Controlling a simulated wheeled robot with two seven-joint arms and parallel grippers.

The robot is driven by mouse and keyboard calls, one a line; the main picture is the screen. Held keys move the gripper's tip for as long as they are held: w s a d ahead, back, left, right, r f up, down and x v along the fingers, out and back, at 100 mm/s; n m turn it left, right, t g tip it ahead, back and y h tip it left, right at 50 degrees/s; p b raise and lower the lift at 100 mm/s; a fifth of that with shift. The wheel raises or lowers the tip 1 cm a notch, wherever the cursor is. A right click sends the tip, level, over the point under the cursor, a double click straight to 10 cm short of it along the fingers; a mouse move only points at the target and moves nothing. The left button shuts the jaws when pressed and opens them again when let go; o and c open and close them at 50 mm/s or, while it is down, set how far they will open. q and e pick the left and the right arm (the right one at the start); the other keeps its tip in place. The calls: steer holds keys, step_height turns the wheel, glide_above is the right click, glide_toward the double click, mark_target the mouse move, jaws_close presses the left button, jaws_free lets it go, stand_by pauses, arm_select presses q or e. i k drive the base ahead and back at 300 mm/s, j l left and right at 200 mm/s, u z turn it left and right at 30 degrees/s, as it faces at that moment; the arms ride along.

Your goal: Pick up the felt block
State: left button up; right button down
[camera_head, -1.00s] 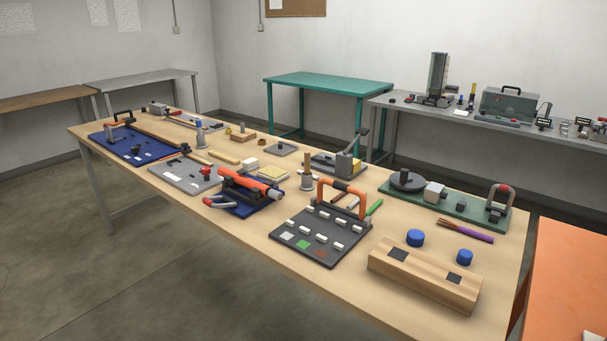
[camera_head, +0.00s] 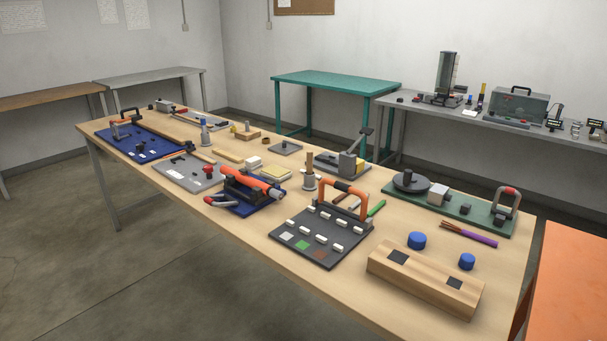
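I cannot tell for sure which thing is the felt block. A small off-white block (camera_head: 254,162) lies mid-table on the long wooden table (camera_head: 262,292), next to a yellow pad (camera_head: 275,173). A pale grey cube (camera_head: 437,195) sits on a green board (camera_head: 463,213) at the table's right side, beside a dark round disc (camera_head: 410,182). Neither of my grippers shows in the head view.
A wooden block with dark square patches (camera_head: 424,281) and two blue caps (camera_head: 417,240) (camera_head: 467,261) are at the front right. A dark board with an orange handle (camera_head: 322,238) stands left of them. An orange table (camera_head: 570,290) is at the right edge.

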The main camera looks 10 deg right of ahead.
mark_target(252, 164)
steer(key=i+j+z, duration=0.2)
steer(key=z, duration=0.55)
steer(key=i+j+z, duration=0.2)
steer(key=j, duration=0.2)
steer(key=i+j+z, duration=0.2)
steer(key=j, duration=0.15)
steer(key=j+z, duration=0.15)
steer(key=j, duration=0.25)
steer(key=i+j, duration=0.1)
steer(key=j, duration=0.3)
steer(key=i+j, duration=0.1)
steer(key=j, duration=0.3)
steer(key=i+j, duration=0.1)
steer(key=j, duration=0.3)
steer(key=i+j+z, duration=0.1)
steer(key=j, duration=0.3)
